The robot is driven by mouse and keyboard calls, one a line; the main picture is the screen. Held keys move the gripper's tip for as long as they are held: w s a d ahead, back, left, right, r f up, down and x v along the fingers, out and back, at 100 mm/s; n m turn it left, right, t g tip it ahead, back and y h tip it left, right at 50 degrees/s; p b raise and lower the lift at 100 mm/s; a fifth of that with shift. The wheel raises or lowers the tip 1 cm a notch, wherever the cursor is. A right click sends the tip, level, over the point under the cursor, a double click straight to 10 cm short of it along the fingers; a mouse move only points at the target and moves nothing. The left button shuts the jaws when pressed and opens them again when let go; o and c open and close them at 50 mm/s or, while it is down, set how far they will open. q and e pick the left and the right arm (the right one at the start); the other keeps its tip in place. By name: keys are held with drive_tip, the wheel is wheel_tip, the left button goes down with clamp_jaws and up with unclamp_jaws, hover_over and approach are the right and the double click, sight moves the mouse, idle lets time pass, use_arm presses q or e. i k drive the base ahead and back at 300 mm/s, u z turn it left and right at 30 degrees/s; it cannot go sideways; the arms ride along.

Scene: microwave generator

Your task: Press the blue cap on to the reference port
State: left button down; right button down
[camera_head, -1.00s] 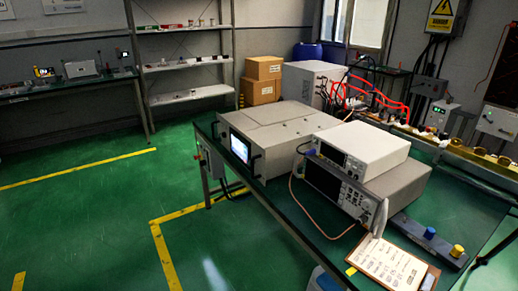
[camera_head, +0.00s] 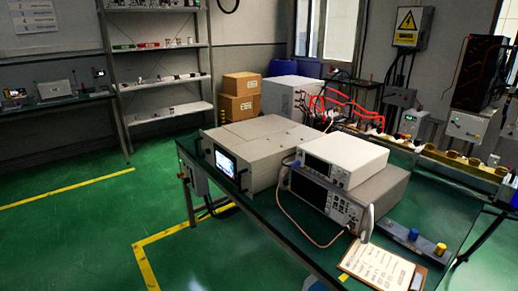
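The blue cap (camera_head: 413,234) sits on a dark grey bar (camera_head: 395,238) at the front right of the green-topped table. A yellow cap (camera_head: 440,249) sits on the right end of the same bar. I cannot make out which port is the reference port; the instrument fronts are small in this view. The white-topped instrument (camera_head: 345,158) rests on a larger grey instrument (camera_head: 325,200) with a screen, and an orange cable hangs from its left side. Neither of my grippers shows in the head view.
A clipboard (camera_head: 381,270) lies at the table's front edge. A large grey unit with a lit screen (camera_head: 225,163) stands at the table's left. Red cables and a row of brownish fittings (camera_head: 453,161) lie behind. The green floor at left is clear.

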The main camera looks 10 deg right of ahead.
sight(413, 235)
drive_tip(key=u, duration=0.3)
drive_tip(key=i, duration=0.8)
drive_tip(key=z, duration=0.75)
drive_tip(key=i, duration=0.65)
drive_tip(key=z, duration=2)
drive_tip(key=k, duration=0.65)
drive_tip(key=z, duration=0.85)
drive_tip(key=i, duration=0.7)
drive_tip(key=z, duration=0.25)
